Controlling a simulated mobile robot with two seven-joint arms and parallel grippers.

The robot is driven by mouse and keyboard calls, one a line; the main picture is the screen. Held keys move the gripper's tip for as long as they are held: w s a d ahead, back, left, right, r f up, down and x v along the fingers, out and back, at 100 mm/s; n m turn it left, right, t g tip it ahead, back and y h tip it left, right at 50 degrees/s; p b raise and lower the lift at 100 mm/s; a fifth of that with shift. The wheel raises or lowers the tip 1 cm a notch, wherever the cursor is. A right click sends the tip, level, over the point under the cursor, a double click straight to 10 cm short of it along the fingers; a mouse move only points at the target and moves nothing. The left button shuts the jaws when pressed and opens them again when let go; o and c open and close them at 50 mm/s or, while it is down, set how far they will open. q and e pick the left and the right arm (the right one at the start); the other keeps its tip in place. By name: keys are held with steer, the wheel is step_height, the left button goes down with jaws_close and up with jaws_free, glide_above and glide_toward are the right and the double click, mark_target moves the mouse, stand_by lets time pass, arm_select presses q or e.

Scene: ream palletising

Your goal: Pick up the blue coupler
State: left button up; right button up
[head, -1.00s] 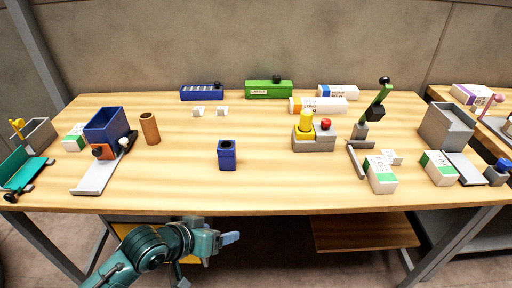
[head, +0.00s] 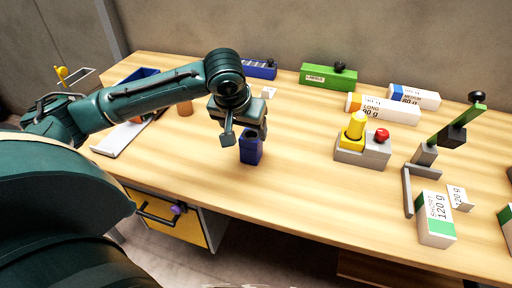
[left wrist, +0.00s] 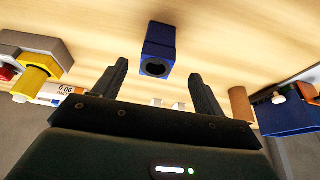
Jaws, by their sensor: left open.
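The blue coupler (head: 250,149) stands upright near the front edge of the wooden table, a blue block with a round dark hole in its top. It also shows in the left wrist view (left wrist: 159,46), ahead of and between my two fingers. My left gripper (head: 243,131) is open and empty, just above and behind the coupler in the head view. In the left wrist view the two dark fingers (left wrist: 156,84) are wide apart and do not touch the coupler. My right gripper is not in view.
A yellow-and-grey fixture with a red knob (head: 376,155) stands right of the coupler. A brown cylinder (left wrist: 240,103) and a blue bin (left wrist: 287,118) are on the other side. White-and-orange packs (head: 381,107) lie behind. The tabletop around the coupler is clear.

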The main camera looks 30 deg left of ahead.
mark_target(251, 144)
arm_select(q)
steer(key=x, duration=0.9)
steer(key=shift+w+d+f+b, duration=0.1)
steer(key=shift+w+d+b, duration=0.05)
steer(key=shift+w+b, duration=0.15)
steer(key=shift+c, duration=0.2)
steer(key=c, duration=1.1)
